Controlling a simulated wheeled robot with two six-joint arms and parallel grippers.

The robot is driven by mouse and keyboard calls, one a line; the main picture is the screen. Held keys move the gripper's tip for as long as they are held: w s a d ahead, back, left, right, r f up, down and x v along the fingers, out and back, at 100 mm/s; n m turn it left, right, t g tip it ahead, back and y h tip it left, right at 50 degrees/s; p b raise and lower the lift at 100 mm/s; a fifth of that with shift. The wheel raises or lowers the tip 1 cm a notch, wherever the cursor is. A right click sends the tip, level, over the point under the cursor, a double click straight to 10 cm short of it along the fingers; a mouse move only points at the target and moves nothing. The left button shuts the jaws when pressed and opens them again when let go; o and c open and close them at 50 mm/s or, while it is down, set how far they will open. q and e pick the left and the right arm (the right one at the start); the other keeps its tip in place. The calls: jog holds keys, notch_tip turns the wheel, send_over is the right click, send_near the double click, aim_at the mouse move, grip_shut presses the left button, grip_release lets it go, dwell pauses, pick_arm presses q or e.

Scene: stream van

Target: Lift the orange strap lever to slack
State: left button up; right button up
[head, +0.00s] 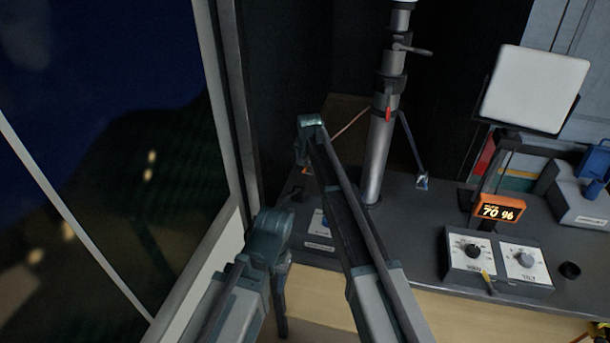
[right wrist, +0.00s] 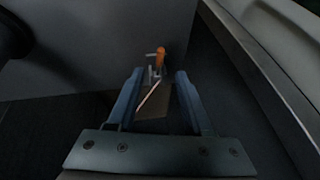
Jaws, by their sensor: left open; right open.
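The orange strap lever (right wrist: 160,58) stands upright in the right wrist view, just beyond my right fingertips and between their lines. A grey metal fitting sits beside its base, and a thin pale strap (right wrist: 149,96) slants down from it. My right gripper (right wrist: 160,76) is open and empty, with a gap to the lever. In the head view the right gripper (head: 304,148) is left of the mast, and it mostly hides the lever. The strap (head: 350,124) runs from there to the mast. My left gripper (head: 281,285) is open, low by the desk's left end.
The silver mast (head: 377,155) with a small red lever (head: 388,114) rises from the dark desk (head: 415,225). A window (head: 100,150) fills the left.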

aim_at(305, 169)
jog(key=b+x, duration=0.5)
jog(key=x, duration=0.1)
jog(key=shift+w+f, duration=0.15)
jog(key=shift+f, duration=0.25)
jog(key=shift+r, duration=0.1)
grip_shut()
dwell(0.9)
